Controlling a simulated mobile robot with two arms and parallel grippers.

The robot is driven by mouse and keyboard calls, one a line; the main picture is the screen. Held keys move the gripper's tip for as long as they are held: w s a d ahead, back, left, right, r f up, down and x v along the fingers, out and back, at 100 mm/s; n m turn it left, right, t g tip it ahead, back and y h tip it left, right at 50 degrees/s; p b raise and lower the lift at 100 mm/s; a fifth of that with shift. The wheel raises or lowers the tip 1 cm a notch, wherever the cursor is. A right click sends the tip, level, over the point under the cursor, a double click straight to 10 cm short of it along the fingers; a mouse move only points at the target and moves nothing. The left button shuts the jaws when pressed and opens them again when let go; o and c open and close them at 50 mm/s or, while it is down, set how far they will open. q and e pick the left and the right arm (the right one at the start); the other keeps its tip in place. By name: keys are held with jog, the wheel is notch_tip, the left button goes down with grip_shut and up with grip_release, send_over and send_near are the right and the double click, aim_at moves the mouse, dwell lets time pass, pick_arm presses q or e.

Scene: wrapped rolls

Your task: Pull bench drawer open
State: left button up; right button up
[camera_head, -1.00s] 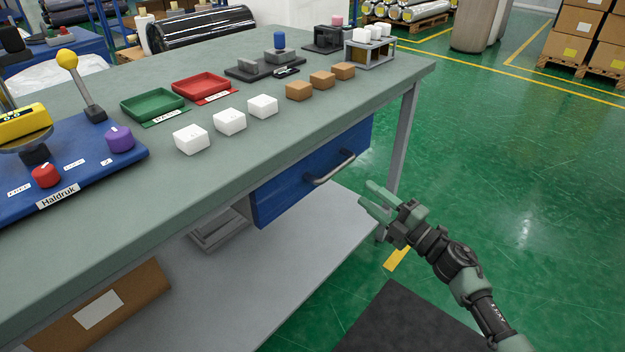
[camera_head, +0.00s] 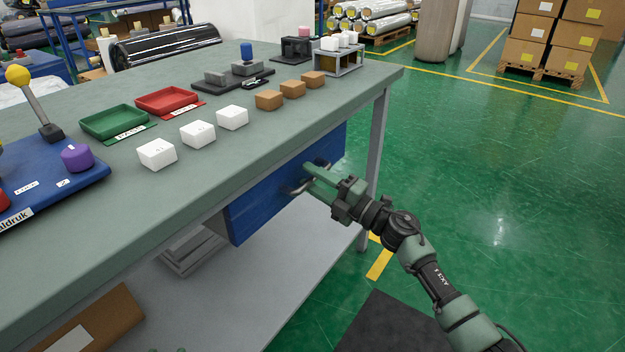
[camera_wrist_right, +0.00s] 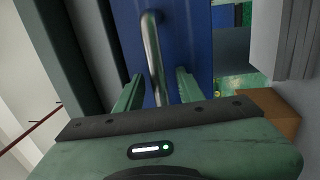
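The bench drawer has a blue front (camera_head: 262,205) under the grey-green bench top, and it looks shut. Its curved metal handle (camera_head: 294,188) is partly hidden by my right gripper (camera_head: 308,180). In the right wrist view the handle (camera_wrist_right: 153,58) runs between the two green fingers of my right gripper (camera_wrist_right: 160,92), with a gap to the right-hand finger. The fingers are open around the handle, and the blue drawer front (camera_wrist_right: 188,40) is close ahead. My left gripper is not seen clearly in any view.
The bench top (camera_head: 200,180) carries white boxes (camera_head: 198,133), brown boxes (camera_head: 292,89), a green tray (camera_head: 113,122) and a red tray (camera_head: 168,101). A bench leg (camera_head: 376,150) stands right of the drawer. The green floor to the right is open.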

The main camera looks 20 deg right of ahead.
grip_shut()
dwell(1.4)
